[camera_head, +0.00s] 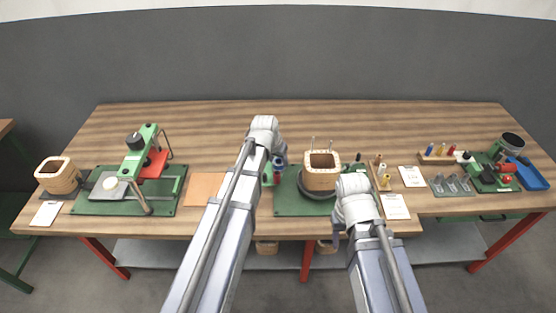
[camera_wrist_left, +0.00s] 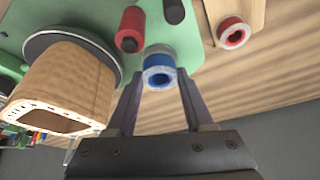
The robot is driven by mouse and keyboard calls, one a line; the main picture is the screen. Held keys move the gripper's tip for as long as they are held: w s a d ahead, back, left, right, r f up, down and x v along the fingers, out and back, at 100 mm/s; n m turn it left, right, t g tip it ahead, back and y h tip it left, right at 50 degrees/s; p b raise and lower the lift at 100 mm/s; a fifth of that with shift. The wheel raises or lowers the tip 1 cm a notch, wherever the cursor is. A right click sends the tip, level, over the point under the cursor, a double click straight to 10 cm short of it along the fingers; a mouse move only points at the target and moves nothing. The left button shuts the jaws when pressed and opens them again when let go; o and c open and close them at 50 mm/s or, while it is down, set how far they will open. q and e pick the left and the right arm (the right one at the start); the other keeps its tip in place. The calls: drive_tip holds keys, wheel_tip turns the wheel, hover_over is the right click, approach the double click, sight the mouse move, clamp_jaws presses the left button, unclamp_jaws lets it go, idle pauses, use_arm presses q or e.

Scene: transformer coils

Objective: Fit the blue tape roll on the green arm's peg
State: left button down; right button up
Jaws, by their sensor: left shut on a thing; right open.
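The blue tape roll (camera_wrist_left: 158,68), a blue ring with a pale rim, sits between the fingertips of my left gripper (camera_wrist_left: 158,80) in the left wrist view. The gripper is shut on it. In the head view the roll (camera_head: 279,162) shows small below my left wrist, beside a green part (camera_head: 267,176) at the left edge of the middle green board. A red cylinder (camera_wrist_left: 130,28) and a dark one (camera_wrist_left: 173,10) stand close to the roll; I cannot tell which is the green arm's peg. My right gripper (camera_head: 337,240) is open at the table's front, partly hidden by its wrist.
A wooden coil former (camera_head: 322,165) stands on a dark disc on the green board (camera_head: 290,206), right beside my left gripper. A red-cored roll (camera_wrist_left: 233,33) lies on a tan pad. A green press (camera_head: 135,163) stands left. The table's back is clear.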

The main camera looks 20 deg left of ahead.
use_arm(q)
drive_tip(key=shift+f, duration=0.25)
unclamp_jaws()
idle(0.5)
drive_tip(key=shift+r, duration=0.15)
wheel_tip(320, 180, up, 5)
drive_tip(key=p, duration=0.5)
idle(0.4)
idle(0.5)
